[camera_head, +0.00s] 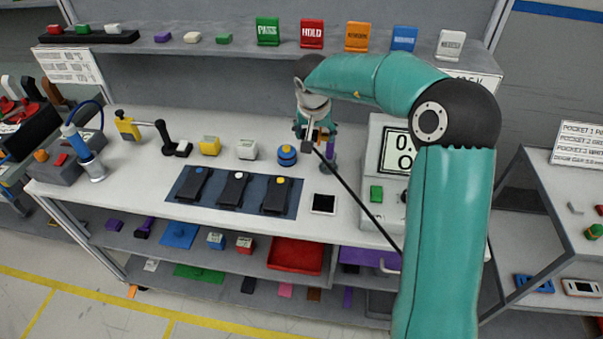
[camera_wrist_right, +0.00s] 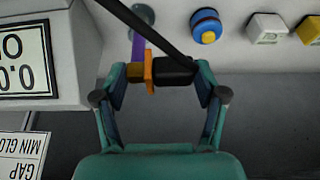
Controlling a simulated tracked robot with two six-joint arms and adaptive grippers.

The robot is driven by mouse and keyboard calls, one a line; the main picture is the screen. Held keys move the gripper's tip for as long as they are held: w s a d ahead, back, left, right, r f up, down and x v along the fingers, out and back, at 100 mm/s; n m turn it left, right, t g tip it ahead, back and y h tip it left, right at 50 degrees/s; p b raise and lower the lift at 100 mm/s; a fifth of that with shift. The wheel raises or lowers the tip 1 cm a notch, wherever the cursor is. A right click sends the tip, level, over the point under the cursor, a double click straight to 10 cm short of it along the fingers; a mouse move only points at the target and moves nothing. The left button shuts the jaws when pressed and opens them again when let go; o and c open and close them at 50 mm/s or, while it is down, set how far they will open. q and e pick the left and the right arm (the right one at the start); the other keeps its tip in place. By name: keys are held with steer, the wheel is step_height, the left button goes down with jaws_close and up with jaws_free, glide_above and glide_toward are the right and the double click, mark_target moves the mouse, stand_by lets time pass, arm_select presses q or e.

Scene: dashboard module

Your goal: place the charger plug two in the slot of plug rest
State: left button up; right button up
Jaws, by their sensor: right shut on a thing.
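My right gripper (camera_head: 312,136) is above the back right of the white workbench, and its fingers also show in the wrist view (camera_wrist_right: 160,78). They are shut on a black plug (camera_wrist_right: 174,70) with an orange collar and a brownish nose pointing left in that view. A thick black cable (camera_head: 357,199) trails from it down to the right. A purple upright stand (camera_head: 330,150) is right beside the plug; its post (camera_wrist_right: 138,48) appears behind the nose in the wrist view. I cannot tell whether they touch. No slot is clearly visible. My left gripper is not in view.
A grey gauge box (camera_head: 393,152) with a display stands to the right. A blue mat (camera_head: 217,200) with three black devices lies in front. A blue knob (camera_head: 287,155), white block (camera_head: 247,149) and yellow block (camera_head: 210,145) stand left. A shelf (camera_head: 230,45) runs behind.

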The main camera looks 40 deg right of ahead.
steer(key=b, duration=0.1)
glide_above(313, 179)
steer(key=a, duration=0.1)
steer(key=f, duration=0.7)
steer(key=s+f, duration=0.1)
steer(key=f, duration=0.3)
steer(key=shift+f, duration=0.15)
step_height(313, 179, down, 3)
steer(key=shift+a+f+b, duration=0.1)
steer(key=shift+b, duration=0.35)
steer(key=shift+w+f, duration=0.1)
steer(key=shift+f, duration=0.35)
steer(key=o, duration=1.2)
steer(key=shift+o, duration=0.4)
steer(key=shift+r, duration=0.1)
